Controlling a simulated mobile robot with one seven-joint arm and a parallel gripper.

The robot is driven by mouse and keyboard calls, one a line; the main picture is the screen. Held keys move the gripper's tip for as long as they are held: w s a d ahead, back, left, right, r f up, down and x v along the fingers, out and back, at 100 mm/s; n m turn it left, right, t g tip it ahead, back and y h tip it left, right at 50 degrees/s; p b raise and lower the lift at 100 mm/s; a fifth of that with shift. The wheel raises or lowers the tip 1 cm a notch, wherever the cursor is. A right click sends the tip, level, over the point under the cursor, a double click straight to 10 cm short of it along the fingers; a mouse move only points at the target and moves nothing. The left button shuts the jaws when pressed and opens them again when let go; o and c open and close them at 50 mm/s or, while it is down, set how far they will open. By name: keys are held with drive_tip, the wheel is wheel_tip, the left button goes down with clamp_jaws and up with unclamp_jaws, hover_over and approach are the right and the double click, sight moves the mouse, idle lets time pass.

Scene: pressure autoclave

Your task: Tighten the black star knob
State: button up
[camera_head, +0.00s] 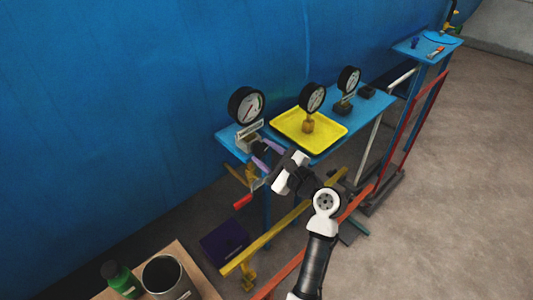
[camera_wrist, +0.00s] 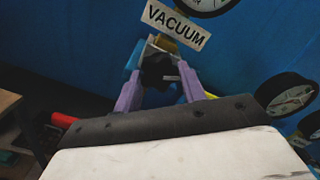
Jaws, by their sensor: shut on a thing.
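The black star knob (camera_wrist: 157,69) sits below the white VACUUM label in the wrist view, on the front of a small gauge mount. My gripper (camera_wrist: 160,78) has its two purple fingers on either side of the knob and is shut on it. In the head view my gripper (camera_head: 263,154) reaches the left end of the blue shelf, and the knob is mostly hidden by the fingers there. The pressure gauge (camera_head: 246,105) of this mount stands above, its dial facing out.
A yellow tray (camera_head: 335,130) with a second gauge (camera_head: 312,97) stands just right on the blue shelf (camera_head: 372,103). A third gauge (camera_head: 348,79) is farther right. A red-handled valve lever (camera_head: 242,202) and a yellow rail (camera_head: 290,218) lie below my gripper.

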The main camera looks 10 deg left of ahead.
drive_tip(key=shift+m, duration=2.1)
drive_tip(key=o, duration=1)
drive_tip(key=shift+c, duration=0.2)
drive_tip(key=b+v, duration=0.3)
drive_tip(key=v, duration=1)
drive_tip(key=shift+s+d+b, duration=0.3)
drive_tip(key=shift+b, duration=0.1)
drive_tip(key=shift+f, duration=0.1)
